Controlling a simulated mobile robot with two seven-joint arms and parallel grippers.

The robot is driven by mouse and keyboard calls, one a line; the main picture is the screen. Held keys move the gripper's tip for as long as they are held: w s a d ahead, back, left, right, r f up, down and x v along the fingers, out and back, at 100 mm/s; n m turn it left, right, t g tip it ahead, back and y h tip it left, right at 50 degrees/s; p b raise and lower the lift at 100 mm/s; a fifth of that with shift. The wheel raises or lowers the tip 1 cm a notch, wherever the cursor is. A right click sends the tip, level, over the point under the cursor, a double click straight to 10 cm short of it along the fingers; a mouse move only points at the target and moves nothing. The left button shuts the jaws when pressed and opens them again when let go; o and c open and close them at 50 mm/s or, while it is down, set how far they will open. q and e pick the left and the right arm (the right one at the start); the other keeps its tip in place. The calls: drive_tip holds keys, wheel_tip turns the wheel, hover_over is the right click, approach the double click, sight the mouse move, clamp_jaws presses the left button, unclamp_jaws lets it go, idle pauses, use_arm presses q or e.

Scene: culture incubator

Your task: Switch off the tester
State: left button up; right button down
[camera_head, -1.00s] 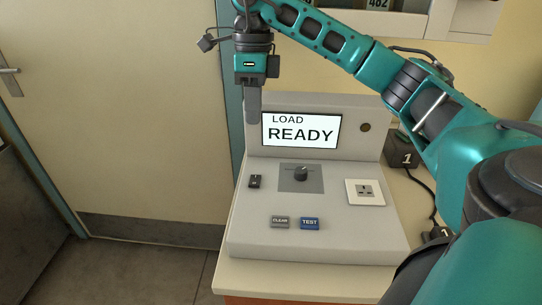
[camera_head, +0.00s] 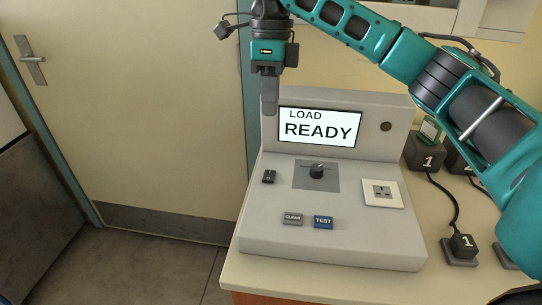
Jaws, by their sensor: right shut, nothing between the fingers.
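The tester (camera_head: 345,245) is a grey console on the table, its upright screen (camera_head: 319,128) lit with "LOAD READY". A small black rocker switch (camera_head: 269,177) sits on the left of its sloped panel. Right of it are a black rotary knob (camera_head: 317,171) on a dark plate and a white socket (camera_head: 383,193). A grey CLEAR button (camera_head: 292,219) and a blue TEST button (camera_head: 323,222) are at the front. My right gripper (camera_head: 269,108) points down, shut and empty, in front of the screen's left edge and above the rocker switch, apart from it. My left gripper is out of view.
Black blocks marked 1 (camera_head: 427,156) and a cabled plug block (camera_head: 463,243) stand on the table (camera_head: 350,284) right of the tester. A door (camera_head: 120,100) is at the left. A shelf unit is at the top right. Bare floor lies left of the table.

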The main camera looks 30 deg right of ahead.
sight(271, 175)
drive_tip(key=f, duration=0.4)
drive_tip(key=s+f, duration=0.1)
drive_tip(key=f, duration=0.4)
drive_tip(key=a+f, duration=0.1)
drive_tip(key=f, duration=0.4)
drive_tip(key=shift+s, duration=0.2)
drive_tip(key=shift+s+a+f+b, duration=0.2)
drive_tip(key=shift+f+b, duration=0.25)
drive_tip(key=shift+b, duration=0.2)
drive_tip(key=shift+s+r, duration=0.1)
drive_tip(key=shift+d, duration=0.1)
drive_tip(key=shift+w+d, duration=0.35)
drive_tip(key=shift+w, duration=0.1)
drive_tip(key=shift+w+d, duration=0.15)
drive_tip(key=shift+w, duration=0.05)
